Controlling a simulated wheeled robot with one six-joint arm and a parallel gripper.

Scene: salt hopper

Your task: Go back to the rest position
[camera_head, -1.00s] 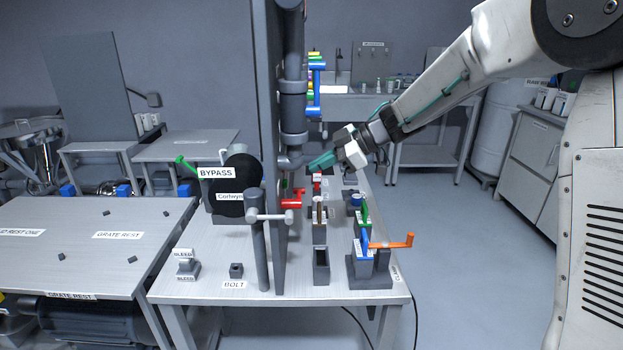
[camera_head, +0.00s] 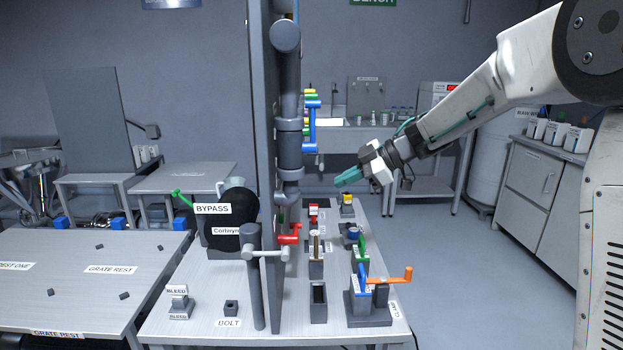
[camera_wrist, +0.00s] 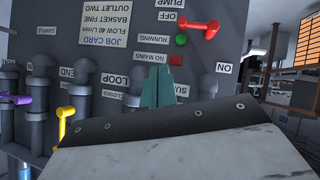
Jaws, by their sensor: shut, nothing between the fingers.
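My gripper (camera_head: 349,177) has teal fingers and is in the air above the back part of the bench (camera_head: 205,285), to the right of the upright grey panel (camera_head: 263,120) and its pipe. Its fingers are together with nothing between them. In the wrist view the teal fingers (camera_wrist: 162,87) point toward a grey panel with a job card (camera_wrist: 113,25), a red handle (camera_wrist: 199,28) and a green button (camera_wrist: 181,40). My arm reaches in from the right side of the head view.
Under my gripper, the bench carries an orange handle (camera_head: 392,276), a green handle (camera_head: 362,249) and a red handle (camera_head: 289,233). A vertical pipe (camera_head: 288,150) runs along the panel. A grate table (camera_head: 70,280) stands at the left. Open floor (camera_head: 450,270) lies right of the bench.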

